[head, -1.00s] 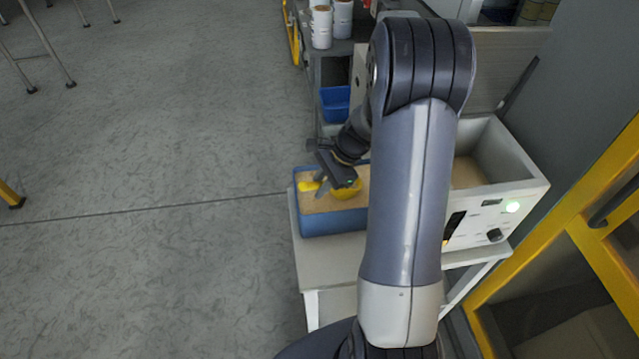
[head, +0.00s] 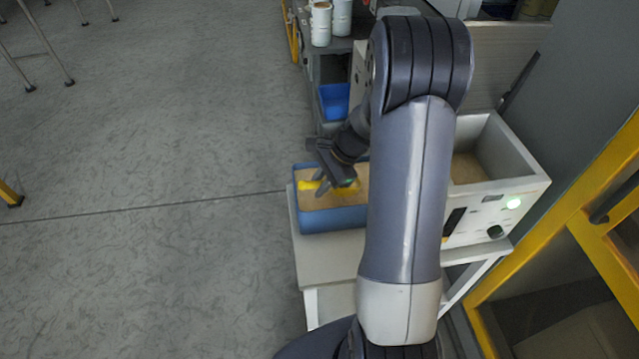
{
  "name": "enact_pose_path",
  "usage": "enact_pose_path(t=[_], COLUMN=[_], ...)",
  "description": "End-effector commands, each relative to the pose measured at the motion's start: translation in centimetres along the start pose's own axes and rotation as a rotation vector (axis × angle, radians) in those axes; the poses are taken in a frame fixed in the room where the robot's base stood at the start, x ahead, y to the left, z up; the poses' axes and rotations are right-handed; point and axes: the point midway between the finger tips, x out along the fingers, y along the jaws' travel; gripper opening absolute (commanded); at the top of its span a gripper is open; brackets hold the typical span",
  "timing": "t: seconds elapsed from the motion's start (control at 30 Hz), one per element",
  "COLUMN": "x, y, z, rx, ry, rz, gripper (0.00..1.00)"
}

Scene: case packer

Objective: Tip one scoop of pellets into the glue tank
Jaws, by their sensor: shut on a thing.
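A blue bin (head: 335,219) of tan pellets (head: 312,200) stands on a white stand, left of my arm. My gripper (head: 325,181) is over the bin, shut on a yellow scoop (head: 309,185). The scoop is low at the pellets; its bowl is mostly hidden by my gripper, so I cannot tell how full it is. The glue tank (head: 519,188) is the white box with an open top to the right of my arm. Tan material (head: 466,168) shows inside it, and its left part is hidden behind my arm.
The tank's raised lid (head: 500,65) leans back behind it. A blue tray (head: 335,101) and white tubs (head: 321,25) are farther back. A yellow-framed guard (head: 590,235) stands close on the right.

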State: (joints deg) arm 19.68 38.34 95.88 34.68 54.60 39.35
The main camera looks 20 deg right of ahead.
Motion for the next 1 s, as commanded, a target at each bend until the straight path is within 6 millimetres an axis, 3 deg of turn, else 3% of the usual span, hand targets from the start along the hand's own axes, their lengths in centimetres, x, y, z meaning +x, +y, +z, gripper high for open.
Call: enact_pose_path(t=[0.33,1.0], x=[-0.7,-6.7], y=[-0.1,-1.3], z=[0.3,3.3], rx=[0.000,-0.001], ry=[0.000,0.000], rz=[0.000,0.000], gripper=[0.00,0.00])
